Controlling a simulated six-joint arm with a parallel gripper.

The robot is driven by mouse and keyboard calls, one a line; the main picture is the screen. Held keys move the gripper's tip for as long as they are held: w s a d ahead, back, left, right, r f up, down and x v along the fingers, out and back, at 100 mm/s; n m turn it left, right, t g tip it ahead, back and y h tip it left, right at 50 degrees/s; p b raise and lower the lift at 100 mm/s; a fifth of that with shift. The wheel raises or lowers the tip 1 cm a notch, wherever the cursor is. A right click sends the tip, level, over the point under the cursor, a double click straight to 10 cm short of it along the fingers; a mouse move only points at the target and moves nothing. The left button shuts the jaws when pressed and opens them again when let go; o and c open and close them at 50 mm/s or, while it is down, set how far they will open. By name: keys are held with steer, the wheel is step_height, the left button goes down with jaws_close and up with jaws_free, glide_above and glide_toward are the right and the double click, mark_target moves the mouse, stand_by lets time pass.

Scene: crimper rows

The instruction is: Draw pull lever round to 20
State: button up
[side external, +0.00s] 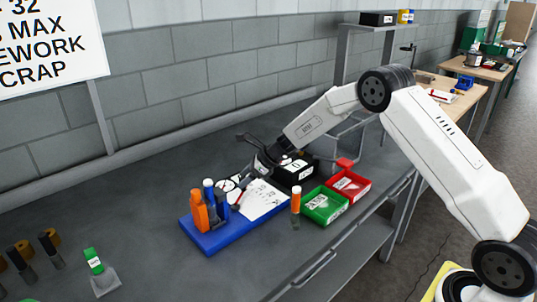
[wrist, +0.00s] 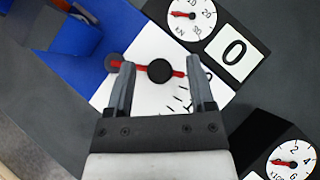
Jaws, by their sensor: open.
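The pull lever (wrist: 140,67) is a thin red bar with a round black knob (wrist: 160,71). It runs from a grey pivot at its left end across a white plate (wrist: 150,43) with black tick marks. My gripper (wrist: 160,66) is open, its two fingers on either side of the knob in the wrist view, with gaps showing. I cannot tell its height over the lever. A dial (wrist: 190,14) marked 10, 20, 30 and a card reading 0 (wrist: 233,52) are beyond the plate. In the side view, my gripper (side external: 248,185) is above the blue base (side external: 216,241), partly hiding the lever.
An orange block (side external: 199,214) stands on the blue base. An orange-and-white cylinder (side external: 295,207), a green bin (side external: 324,205) and a red bin (side external: 349,186) are to the right. A second dial (wrist: 291,163) is at lower right in the wrist view.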

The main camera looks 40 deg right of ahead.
steer(key=shift+w+a+f, duration=0.25)
steer(key=shift+a+f, duration=0.05)
steer(key=shift+f, duration=0.1)
jaws_close()
stand_by(1.4)
